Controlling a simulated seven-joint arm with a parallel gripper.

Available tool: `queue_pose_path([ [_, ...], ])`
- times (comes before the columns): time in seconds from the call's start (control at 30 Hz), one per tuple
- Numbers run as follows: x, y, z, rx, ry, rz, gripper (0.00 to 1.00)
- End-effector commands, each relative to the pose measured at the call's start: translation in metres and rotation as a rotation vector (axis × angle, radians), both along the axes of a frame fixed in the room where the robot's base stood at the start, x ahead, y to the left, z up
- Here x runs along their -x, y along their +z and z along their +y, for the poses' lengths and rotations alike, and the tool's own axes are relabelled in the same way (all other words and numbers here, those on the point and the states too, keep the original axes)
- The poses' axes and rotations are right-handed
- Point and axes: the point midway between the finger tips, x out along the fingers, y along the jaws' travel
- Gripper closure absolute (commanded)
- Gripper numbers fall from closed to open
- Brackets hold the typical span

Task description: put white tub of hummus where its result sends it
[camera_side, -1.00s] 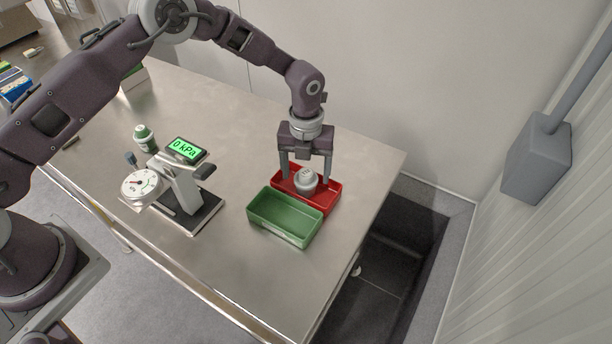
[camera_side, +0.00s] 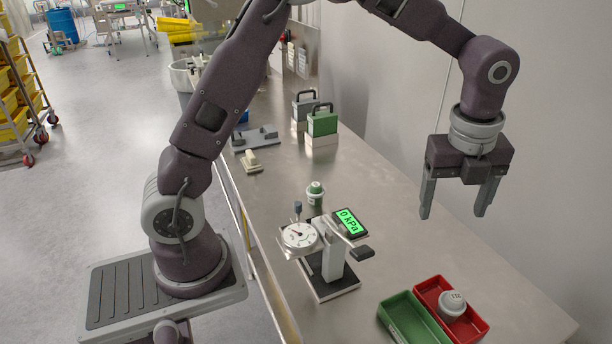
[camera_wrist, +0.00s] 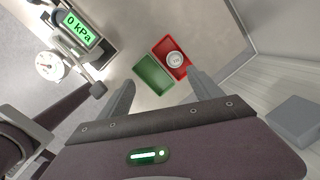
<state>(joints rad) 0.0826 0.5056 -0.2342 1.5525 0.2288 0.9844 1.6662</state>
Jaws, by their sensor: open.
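A white-grey tub with dark marks on its lid (camera_side: 453,303) sits upright in the red tray (camera_side: 478,327). The tub also shows from above in the wrist view (camera_wrist: 175,59), inside the red tray (camera_wrist: 184,73). The marks are too small to read. The green tray (camera_side: 390,307) stands beside the red one and looks empty in the wrist view (camera_wrist: 152,76). My gripper (camera_side: 453,208) is open and empty, well above the table and the trays. The test stand's display (camera_side: 350,221) reads 0 kPa.
The test stand with its round dial (camera_side: 299,237) is left of the trays. A green-and-white container (camera_side: 315,193) stands behind it. Green and grey handled boxes are farther back. A wall runs along the right. Bare tabletop lies between stand and wall.

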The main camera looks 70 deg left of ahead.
Motion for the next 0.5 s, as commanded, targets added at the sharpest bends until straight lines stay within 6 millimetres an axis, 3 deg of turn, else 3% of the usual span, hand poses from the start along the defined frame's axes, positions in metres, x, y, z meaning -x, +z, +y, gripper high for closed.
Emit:
queue_pose_path([
  [0.03, 0.023, 0.032, 0.014, 0.019, 0.180, -0.053, 0.26],
  [0.1, 0.064, 0.067, 0.034, 0.075, 0.490, -0.123, 0.26],
  [0.2, 0.131, 0.098, 0.059, 0.202, 0.954, -0.213, 0.26],
  [0.33, 0.209, 0.103, 0.078, 0.419, 1.491, -0.275, 0.26],
  [0.4, 0.238, 0.097, 0.081, 0.525, 1.701, -0.280, 0.26],
  [0.5, 0.261, 0.087, 0.083, 0.626, 1.888, -0.269, 0.26],
])
